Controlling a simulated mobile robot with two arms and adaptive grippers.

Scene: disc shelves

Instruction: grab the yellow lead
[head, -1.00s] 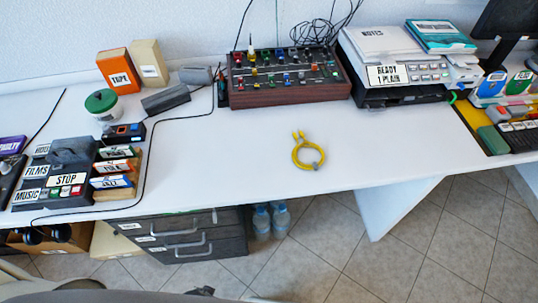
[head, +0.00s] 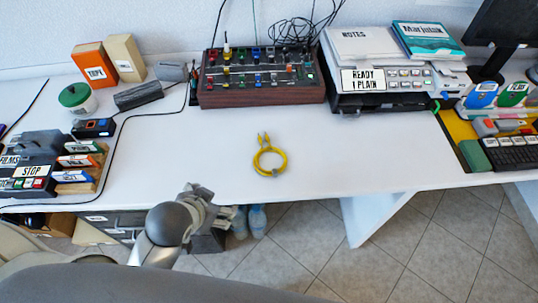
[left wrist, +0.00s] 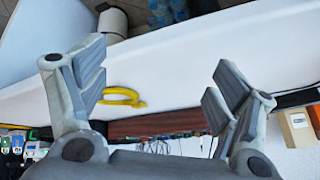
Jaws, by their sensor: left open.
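The yellow lead (head: 281,161) lies coiled in a loop on the white desk (head: 350,150), its two plug ends pointing to the back. My left gripper (head: 201,196) is at the desk's front edge, left of the lead and nearer to me, apart from it. In the left wrist view my left gripper (left wrist: 160,84) is open and empty, its two fingers wide apart. The lead (left wrist: 124,103) shows there beyond the fingers, closer to the left one. My right gripper is not in view.
A mixer (head: 260,95) stands behind the lead, with a printer (head: 385,95) to its right. Cassette boxes and a black player (head: 35,150) are at the left. A thin black cable (head: 150,115) crosses the desk. The desk around the lead is clear.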

